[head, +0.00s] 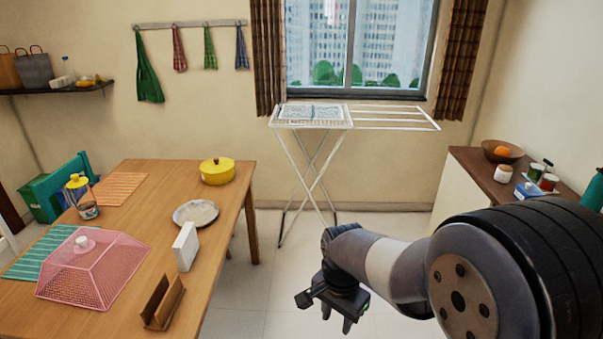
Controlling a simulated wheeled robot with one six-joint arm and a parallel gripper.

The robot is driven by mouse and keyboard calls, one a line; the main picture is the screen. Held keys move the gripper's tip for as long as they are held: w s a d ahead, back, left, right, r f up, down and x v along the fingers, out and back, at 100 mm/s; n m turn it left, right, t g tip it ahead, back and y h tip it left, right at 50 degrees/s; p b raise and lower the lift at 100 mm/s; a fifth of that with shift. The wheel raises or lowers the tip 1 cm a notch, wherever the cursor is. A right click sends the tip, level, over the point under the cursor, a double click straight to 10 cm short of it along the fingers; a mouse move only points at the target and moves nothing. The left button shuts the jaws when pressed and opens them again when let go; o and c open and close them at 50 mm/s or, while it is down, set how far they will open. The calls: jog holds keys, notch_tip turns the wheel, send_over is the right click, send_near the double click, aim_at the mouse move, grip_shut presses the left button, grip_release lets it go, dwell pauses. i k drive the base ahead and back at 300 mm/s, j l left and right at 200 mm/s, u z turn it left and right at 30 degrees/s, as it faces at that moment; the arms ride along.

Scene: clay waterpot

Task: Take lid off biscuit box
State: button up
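No thing is clearly marked as the biscuit box. A clear jar (83,200) with a yellow lid stands upright at the far left of the wooden table, its lid on. A round yellow lidded pot (217,173) stands at the table's far right corner, also closed. A plain white box-like block (185,246) stands near the right edge. My gripper (337,318) hangs over the floor to the right of the table, pointing down, apart from all of these. Its dark fingers look spread, with nothing seen between them.
The wooden table (150,270) also holds a pink mesh food cover (92,268), a round plate (195,213) and a brown holder (162,302). A drying rack (315,165) stands under the window. A sideboard (475,165) with a fruit bowl (502,152) is at right. Floor between is clear.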

aim_at(217, 165)
jog(key=i+u, duration=0.1)
jog(key=i, duration=0.75)
jog(key=i+l, duration=0.2)
jog(key=i, duration=0.6)
jog(key=i+j+u, duration=0.1)
jog(key=i+u, duration=0.3)
jog(key=i, duration=0.15)
jog(key=i+u, duration=0.4)
jog(key=i, duration=0.2)
jog(key=i+l+u, duration=0.4)
jog(key=i, duration=0.15)
jog(key=i+u, duration=0.35)
jog(key=i+l+u, duration=0.15)
jog(key=i+u, duration=0.15)
jog(key=i, duration=0.1)
